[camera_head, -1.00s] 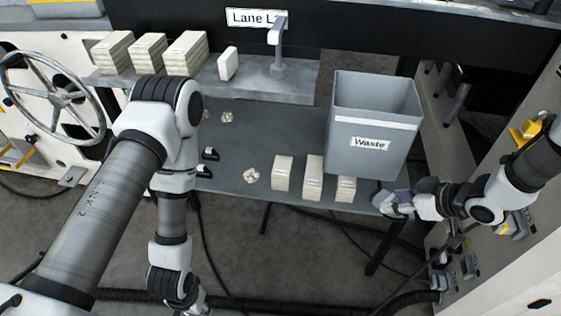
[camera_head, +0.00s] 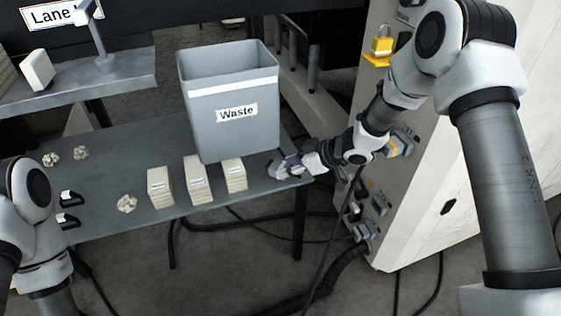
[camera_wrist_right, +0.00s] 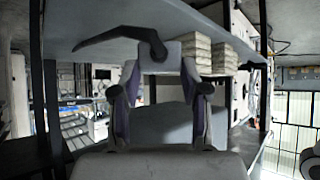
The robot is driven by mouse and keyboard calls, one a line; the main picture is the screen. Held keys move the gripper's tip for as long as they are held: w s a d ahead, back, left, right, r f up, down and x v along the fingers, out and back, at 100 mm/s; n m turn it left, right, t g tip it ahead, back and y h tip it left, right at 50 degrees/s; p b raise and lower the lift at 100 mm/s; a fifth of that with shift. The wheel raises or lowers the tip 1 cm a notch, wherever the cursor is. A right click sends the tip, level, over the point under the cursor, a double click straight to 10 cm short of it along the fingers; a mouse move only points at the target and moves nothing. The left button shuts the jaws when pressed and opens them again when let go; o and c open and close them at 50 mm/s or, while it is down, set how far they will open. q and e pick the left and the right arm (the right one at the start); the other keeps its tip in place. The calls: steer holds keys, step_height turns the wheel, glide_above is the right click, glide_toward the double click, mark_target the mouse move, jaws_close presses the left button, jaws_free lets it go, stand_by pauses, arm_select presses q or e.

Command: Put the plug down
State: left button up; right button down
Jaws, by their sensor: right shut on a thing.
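My right gripper (camera_head: 288,165) is at the front right corner of the grey table (camera_head: 108,160), to the right of the waste bin. In the right wrist view its two fingers (camera_wrist_right: 160,75) are shut on a grey plug (camera_wrist_right: 172,56). A black, bent cord or strain relief (camera_wrist_right: 115,36) sticks out from the plug's far end towards the left. In the head view the plug is small and mostly covered by the fingers; I cannot tell whether it touches the table.
The grey waste bin (camera_head: 225,135) stands just left of my right gripper. Several paper stacks (camera_head: 198,182) stand in front of it. A pale machine cabinet (camera_head: 400,225) rises on the right.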

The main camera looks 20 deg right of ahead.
steer(key=w, duration=0.4)
steer(key=w+d, duration=0.1)
steer(key=w, duration=0.1)
steer(key=shift+w+f+b, duration=0.35)
steer(key=shift+f, duration=0.05)
step_height(320, 180, down, 3)
steer(key=shift+s+a+f+b, duration=0.1)
steer(key=shift+s+f+b, duration=0.1)
steer(key=shift+b, duration=0.95)
steer(key=shift+w+f, duration=0.1)
steer(key=shift+r, duration=0.2)
steer(key=shift+f, duration=0.1)
steer(key=c, duration=0.6)
jaws_free()
steer(key=shift+f, duration=0.1)
